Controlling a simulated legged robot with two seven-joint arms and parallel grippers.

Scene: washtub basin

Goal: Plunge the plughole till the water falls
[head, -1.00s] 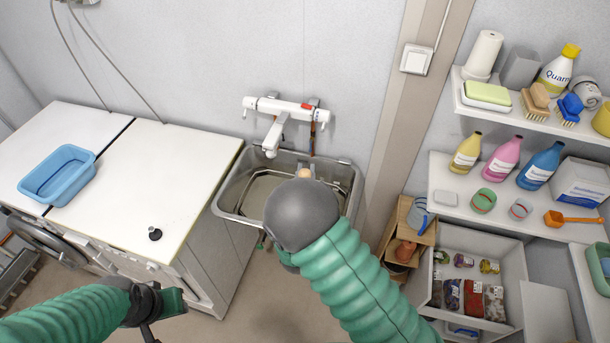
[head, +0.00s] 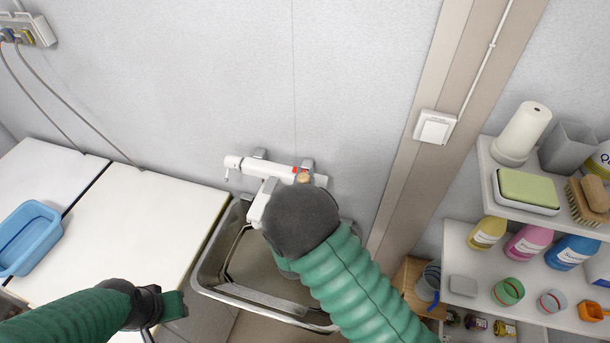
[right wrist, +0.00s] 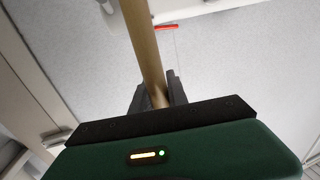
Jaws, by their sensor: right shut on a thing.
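The metal basin (head: 265,312) is below the wall tap (head: 262,203). My right gripper (right wrist: 157,88) is shut on a wooden handle (right wrist: 143,40), which I take to be the plunger's. In the head view its tan tip (head: 303,177) shows just past my dark right wrist, in front of the tap bar. The plunger's lower end is out of sight. My arm covers the basin's right and back, and I cannot see the plughole. The water level is hard to tell. My left gripper (head: 172,305) is over the counter's front edge, its jaws unclear.
A white counter (head: 130,220) with a blue tub (head: 28,238) is left of the basin. Shelves on the right hold several bottles (head: 525,243), a paper roll (head: 522,133) and a brush (head: 588,200). A beige post (head: 420,160) stands between basin and shelves.

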